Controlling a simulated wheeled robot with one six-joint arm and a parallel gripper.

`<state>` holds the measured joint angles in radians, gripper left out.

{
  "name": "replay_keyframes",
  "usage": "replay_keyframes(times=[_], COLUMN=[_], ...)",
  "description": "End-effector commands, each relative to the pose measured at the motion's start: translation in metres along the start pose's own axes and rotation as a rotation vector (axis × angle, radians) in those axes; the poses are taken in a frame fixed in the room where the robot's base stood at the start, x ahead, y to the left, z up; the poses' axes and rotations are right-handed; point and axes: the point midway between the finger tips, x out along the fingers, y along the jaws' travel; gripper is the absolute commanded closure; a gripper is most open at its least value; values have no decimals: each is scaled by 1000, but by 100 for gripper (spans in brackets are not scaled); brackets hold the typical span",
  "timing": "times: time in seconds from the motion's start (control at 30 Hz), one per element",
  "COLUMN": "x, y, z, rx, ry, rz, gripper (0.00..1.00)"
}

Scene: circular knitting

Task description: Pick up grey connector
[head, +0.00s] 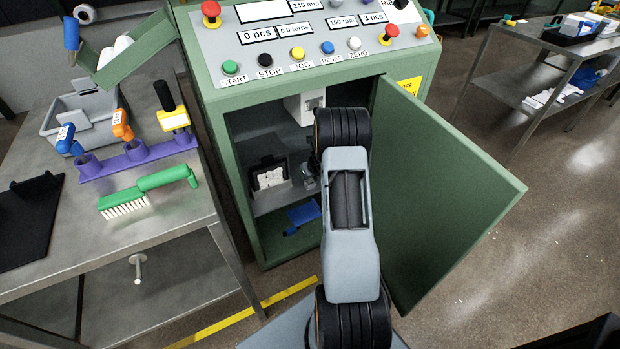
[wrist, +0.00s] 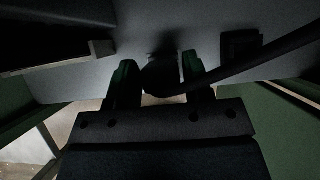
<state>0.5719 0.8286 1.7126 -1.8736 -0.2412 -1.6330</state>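In the wrist view, a dark rounded plug, which looks like the grey connector (wrist: 162,76), sits between the two fingers of my gripper (wrist: 157,78). A thick dark cable runs from it to the upper right. The fingers are apart, one on each side of the plug. A narrow gap seems to show at the left finger; the right finger looks close to the plug, and contact is too dark to tell. In the head view my gripper (head: 310,174) is inside the open green cabinet, mostly hidden by my arm, and the connector cannot be made out.
The cabinet door (head: 440,195) stands open to the right of my arm. A black box with white pieces (head: 270,178) sits on the cabinet shelf, with a blue object (head: 303,214) below. A dark square socket (wrist: 241,46) is right of the plug. A steel table (head: 170,222) stands left.

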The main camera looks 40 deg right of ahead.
Motion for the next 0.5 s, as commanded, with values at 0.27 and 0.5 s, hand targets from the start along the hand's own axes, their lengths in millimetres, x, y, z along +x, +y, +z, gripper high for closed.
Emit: replay_keyframes(times=[0.27,0.5], x=[0,0], y=[0,0], z=[0,0], rx=[0,0], ry=[0,0], rz=[0,0], gripper=[81,86])
